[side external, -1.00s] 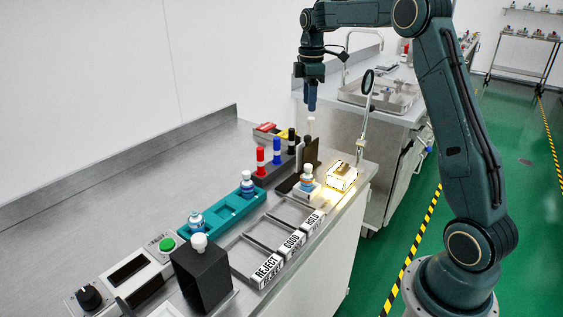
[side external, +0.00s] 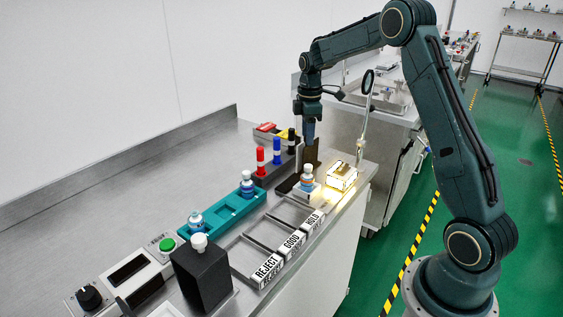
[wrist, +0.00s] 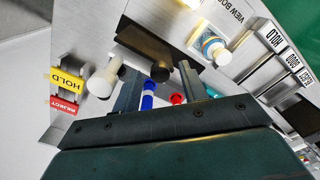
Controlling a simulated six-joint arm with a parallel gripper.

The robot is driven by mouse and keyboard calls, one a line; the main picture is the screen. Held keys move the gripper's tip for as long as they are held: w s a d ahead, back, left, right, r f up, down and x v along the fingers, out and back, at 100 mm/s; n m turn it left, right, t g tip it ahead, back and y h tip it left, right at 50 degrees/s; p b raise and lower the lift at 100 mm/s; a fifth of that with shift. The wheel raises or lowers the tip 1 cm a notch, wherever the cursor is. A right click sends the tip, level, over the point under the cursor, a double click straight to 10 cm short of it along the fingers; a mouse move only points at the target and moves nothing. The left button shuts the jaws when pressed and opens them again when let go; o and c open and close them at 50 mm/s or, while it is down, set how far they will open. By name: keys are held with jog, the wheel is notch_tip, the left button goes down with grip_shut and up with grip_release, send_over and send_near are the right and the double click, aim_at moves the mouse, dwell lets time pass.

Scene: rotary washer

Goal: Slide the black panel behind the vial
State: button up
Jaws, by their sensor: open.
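The black panel (side external: 312,151) stands upright at the far end of the bench, partly hidden by my gripper. In the wrist view a dark strip (wrist: 150,44) runs beside the vial, with a dark rounded knob at its lower side. The vial (side external: 307,179), with a white cap and a blue and orange band, stands upright on a small white stand; it also shows in the wrist view (wrist: 212,46). My gripper (side external: 308,143) points down above the panel area. In the wrist view my gripper (wrist: 160,82) is open, its fingers either side of the dark knob; contact is unclear.
A lit box (side external: 342,177) stands right of the vial. Red, blue and black markers (side external: 277,152) stand in a dark rack to the left. A white-headed post (wrist: 103,80) is near the left finger. A teal rack (side external: 225,209) and sorting tray (side external: 285,227) lie nearer.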

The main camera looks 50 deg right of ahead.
jog(key=shift+c, duration=0.2)
grip_shut()
jog(key=a, duration=1)
jog(key=shift+a, duration=0.25)
grip_release()
jog(key=shift+a, duration=0.1)
jog(key=shift+o, duration=0.2)
jog(key=shift+r, duration=0.15)
